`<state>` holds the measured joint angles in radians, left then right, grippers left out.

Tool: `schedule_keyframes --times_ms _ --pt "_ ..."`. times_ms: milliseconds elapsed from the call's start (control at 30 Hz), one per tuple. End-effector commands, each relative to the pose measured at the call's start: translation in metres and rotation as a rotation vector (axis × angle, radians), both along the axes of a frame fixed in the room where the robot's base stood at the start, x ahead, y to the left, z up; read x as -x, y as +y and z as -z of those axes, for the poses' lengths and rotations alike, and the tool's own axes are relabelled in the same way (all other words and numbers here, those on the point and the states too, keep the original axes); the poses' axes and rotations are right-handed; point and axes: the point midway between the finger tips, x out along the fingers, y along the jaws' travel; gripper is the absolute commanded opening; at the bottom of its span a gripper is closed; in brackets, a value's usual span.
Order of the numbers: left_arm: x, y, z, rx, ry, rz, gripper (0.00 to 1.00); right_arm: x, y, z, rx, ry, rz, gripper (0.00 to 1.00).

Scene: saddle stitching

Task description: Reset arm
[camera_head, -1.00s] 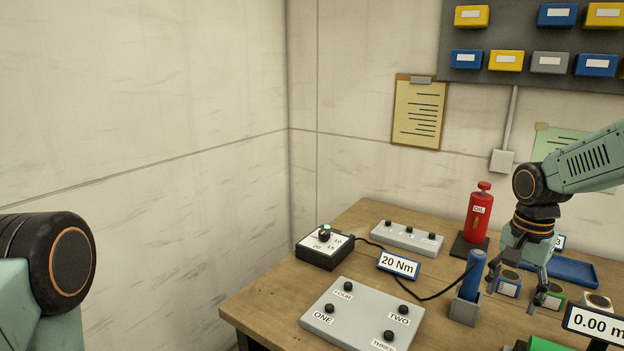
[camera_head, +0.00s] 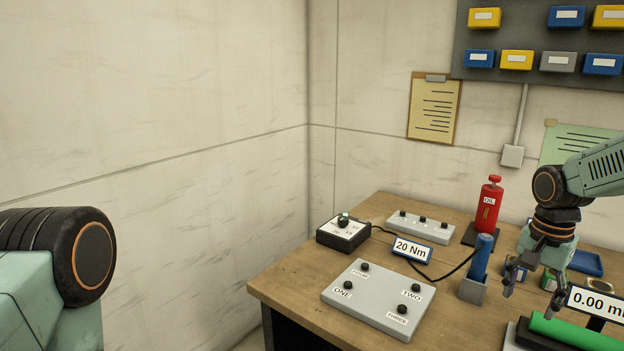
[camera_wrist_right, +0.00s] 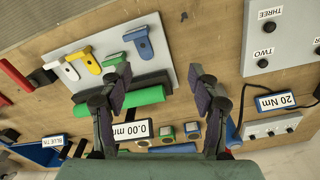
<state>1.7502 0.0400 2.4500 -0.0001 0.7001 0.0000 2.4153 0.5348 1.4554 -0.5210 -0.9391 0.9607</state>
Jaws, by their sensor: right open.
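My right gripper (camera_head: 530,288) hangs from the right arm over the right part of the workbench, fingers down, open and empty. It is near the blue-handled tool (camera_head: 482,255) in its grey holder and above the small tins. In the right wrist view its two fingers (camera_wrist_right: 163,88) are spread apart with nothing between them, and the bench shows beyond. A green cylinder (camera_head: 580,330) lies close by, near the "0.00" display (camera_head: 598,304). On the left, only a rounded black joint and pale green link of my left arm show. My left gripper is out of view.
The bench (camera_head: 290,283) bears a numbered button panel (camera_head: 377,300), a dial box (camera_head: 343,232), a "20 Nm" display (camera_head: 412,250), a grey button strip (camera_head: 420,227) and a red oil can (camera_head: 488,210). Coloured tools (camera_wrist_right: 138,42) lie on a grey board. Walls stand behind and left.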

Motion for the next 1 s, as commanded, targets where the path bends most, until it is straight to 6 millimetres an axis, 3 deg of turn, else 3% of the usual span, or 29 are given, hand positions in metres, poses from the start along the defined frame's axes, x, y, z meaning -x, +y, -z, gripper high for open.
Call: schedule_keyframes --times_ms 67,267,533,667,767,867,1000 --pt "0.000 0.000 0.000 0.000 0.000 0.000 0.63 -0.001 0.000 0.000 0.001 -0.002 -0.022 0.62" --pt "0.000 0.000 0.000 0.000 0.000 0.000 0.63 -0.033 0.006 0.003 -0.007 -0.148 -0.150 0.62" --pt "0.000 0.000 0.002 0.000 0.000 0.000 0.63 -0.055 0.044 0.022 -0.027 -0.335 -0.326 0.62" --pt "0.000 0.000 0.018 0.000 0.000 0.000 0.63 -0.052 0.080 0.066 -0.026 -0.416 -0.448 0.62" --pt "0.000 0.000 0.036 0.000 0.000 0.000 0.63 -0.036 0.111 0.116 -0.016 -0.458 -0.539 0.62" --pt "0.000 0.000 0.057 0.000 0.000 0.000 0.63 -0.008 0.138 0.171 0.003 -0.475 -0.618 0.62" --pt "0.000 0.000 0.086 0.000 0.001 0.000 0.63 0.043 0.165 0.243 0.035 -0.458 -0.714 0.62"
